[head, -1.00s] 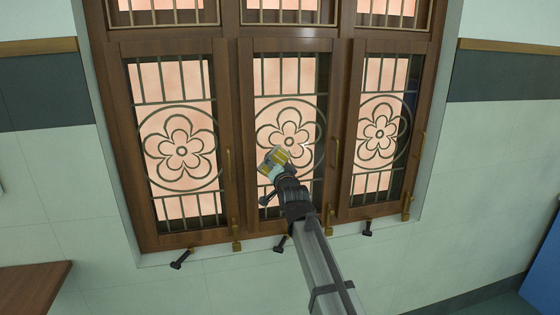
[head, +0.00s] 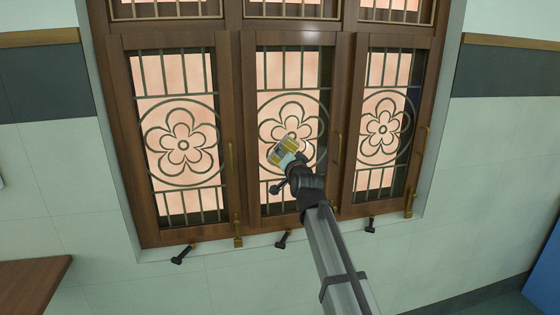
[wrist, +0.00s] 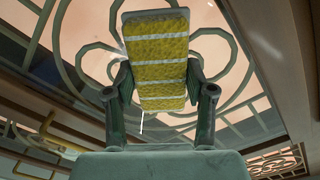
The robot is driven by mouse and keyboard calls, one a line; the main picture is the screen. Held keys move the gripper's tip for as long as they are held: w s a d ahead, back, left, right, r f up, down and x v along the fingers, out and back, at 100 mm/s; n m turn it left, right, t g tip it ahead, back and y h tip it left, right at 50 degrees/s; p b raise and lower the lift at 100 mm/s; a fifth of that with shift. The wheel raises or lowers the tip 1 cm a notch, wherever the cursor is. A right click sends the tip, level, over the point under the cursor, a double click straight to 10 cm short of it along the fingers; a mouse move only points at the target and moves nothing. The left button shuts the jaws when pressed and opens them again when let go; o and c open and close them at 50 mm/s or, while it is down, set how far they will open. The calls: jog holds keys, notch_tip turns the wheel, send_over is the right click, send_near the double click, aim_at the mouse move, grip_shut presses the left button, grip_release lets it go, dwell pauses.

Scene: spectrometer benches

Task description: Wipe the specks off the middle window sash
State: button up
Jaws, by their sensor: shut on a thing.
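The middle window sash (head: 252,195) has a dark wooden frame and a metal grille with a flower inside a ring. My gripper (head: 284,152) is in front of the flower's lower part. In the wrist view my gripper (wrist: 160,103) is shut on a yellow sponge block with pale stripes (wrist: 158,50). The sponge also shows in the head view (head: 277,155), tilted before the grille. I cannot tell whether it touches the pane. No specks can be made out clearly; my gripper and the sponge cover part of the sash.
The left sash (head: 128,150) and right sash (head: 352,170) flank the middle one, with similar grilles. Brass handles (head: 337,148) stand on the frames. Dark stays (head: 282,239) jut out below the sashes. A brown tabletop (head: 30,285) is at lower left.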

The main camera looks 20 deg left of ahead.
aim_at(304, 149)
jog(key=shift+w+d+f+b, duration=0.1)
jog(key=shift+w+d+b, duration=0.35)
jog(key=shift+d+b, duration=0.3)
jog(key=shift+w+d+f+b, duration=0.1)
jog(key=shift+w+d+b, duration=0.4)
jog(key=shift+b, duration=0.35)
jog(key=shift+w+d+r+b, duration=0.2)
jog(key=shift+d+b, duration=0.1)
jog(key=shift+d, duration=0.1)
jog(key=shift+w+d+b, duration=0.5)
jog(key=shift+d+b, duration=0.25)
jog(key=shift+b, duration=0.1)
jog(key=shift+w+d+b, duration=0.45)
jog(key=shift+d+b, duration=0.25)
jog(key=shift+b, duration=0.1)
jog(key=shift+s, duration=0.1)
jog(key=shift+v, duration=2.9)
jog(key=shift+d, duration=0.1)
jog(key=shift+p+v, duration=0.35)
jog(key=shift+v, duration=1.1)
